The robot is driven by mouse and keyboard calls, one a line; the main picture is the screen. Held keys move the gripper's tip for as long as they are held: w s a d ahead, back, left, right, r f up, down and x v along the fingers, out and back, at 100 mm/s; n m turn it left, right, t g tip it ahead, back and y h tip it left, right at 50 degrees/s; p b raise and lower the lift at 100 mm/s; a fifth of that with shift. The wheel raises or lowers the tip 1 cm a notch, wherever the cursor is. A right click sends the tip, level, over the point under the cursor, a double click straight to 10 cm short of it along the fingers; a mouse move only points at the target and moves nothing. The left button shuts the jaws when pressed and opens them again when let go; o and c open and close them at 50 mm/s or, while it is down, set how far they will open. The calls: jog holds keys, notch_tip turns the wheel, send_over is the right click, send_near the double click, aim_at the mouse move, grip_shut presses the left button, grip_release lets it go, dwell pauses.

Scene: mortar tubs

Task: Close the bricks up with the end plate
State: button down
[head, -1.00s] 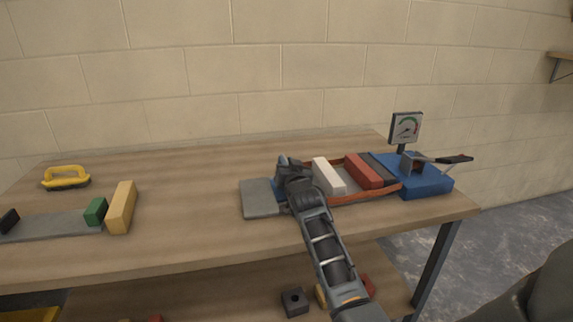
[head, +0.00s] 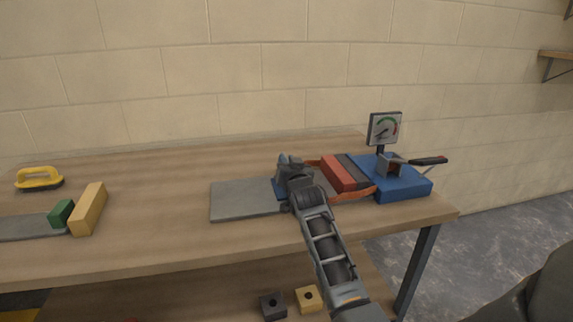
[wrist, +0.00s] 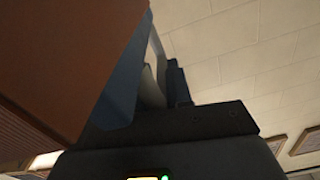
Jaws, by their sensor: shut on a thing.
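The blue end plate (head: 279,189) stands on the grey base strip (head: 238,201). My gripper (head: 292,167) is shut on it and mostly hides it in the head view. The plate also shows as a dark blue face in the wrist view (wrist: 122,85). A red brick (head: 345,173) lies right of my gripper, with a dark grey slab (head: 360,167) beside it against the blue clamp block (head: 404,183). An orange band (head: 360,194) runs along the bricks. The white brick is hidden behind my gripper in the head view.
A gauge (head: 385,128) and a lever (head: 428,161) stand on the clamp block at the right. A yellow-handled float (head: 39,179), a green block (head: 61,213) and a tan block (head: 88,209) are at the left. The table (head: 150,190) between is clear.

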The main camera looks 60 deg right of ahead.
jog(key=c, duration=1.1)
grip_release()
jog(key=shift+s, duration=0.1)
jog(key=shift+s+a, duration=0.15)
jog(key=shift+a, duration=0.1)
jog(key=b+v, duration=0.1)
jog(key=v, duration=0.6)
jog(key=shift+b, duration=0.3)
